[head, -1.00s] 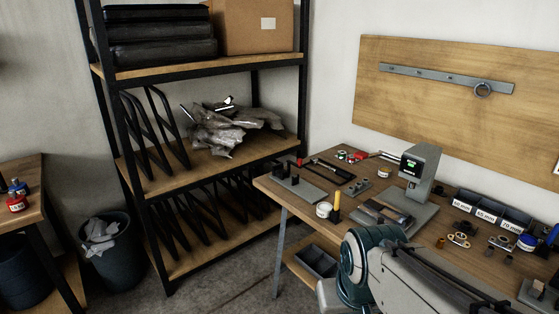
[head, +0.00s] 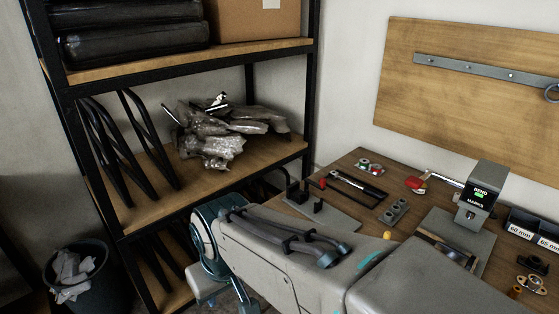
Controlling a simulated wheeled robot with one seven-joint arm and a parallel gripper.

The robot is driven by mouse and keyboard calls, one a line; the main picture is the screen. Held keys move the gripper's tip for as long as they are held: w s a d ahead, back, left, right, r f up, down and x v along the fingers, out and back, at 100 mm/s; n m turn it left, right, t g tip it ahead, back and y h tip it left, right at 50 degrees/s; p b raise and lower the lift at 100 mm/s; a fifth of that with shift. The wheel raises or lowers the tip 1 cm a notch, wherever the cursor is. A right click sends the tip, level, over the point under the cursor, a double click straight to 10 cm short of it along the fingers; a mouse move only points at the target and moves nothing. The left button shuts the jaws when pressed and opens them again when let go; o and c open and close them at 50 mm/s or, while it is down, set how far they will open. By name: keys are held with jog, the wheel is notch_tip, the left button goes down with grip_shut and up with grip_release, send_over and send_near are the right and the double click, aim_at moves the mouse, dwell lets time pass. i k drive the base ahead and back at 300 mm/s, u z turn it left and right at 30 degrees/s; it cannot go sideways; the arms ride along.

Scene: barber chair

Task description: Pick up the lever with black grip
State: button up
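A shiny metal piece with a dark part (head: 217,102) pokes out of crumpled clear plastic wrap (head: 225,130) on the middle shelf; it may be the lever, but it is too small to tell. A thin metal rod end (head: 171,115) also sticks out at the wrap's left side. On the bench, a dark-handled long tool (head: 358,184) lies in a black tray; I cannot tell whether it is a lever. My arm spans the lower middle, below the shelf and in front of the bench. My gripper is not in view.
The black-framed rack (head: 62,150) has upright posts and black bent frames (head: 125,150) left of the wrap. A bin (head: 75,290) stands at lower left.

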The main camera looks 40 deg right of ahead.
aim_at(333, 176)
jog(key=z, duration=0.5)
jog(key=i, duration=0.95)
jog(key=z, duration=1.15)
jog(key=i, duration=0.4)
jog(key=z, duration=0.35)
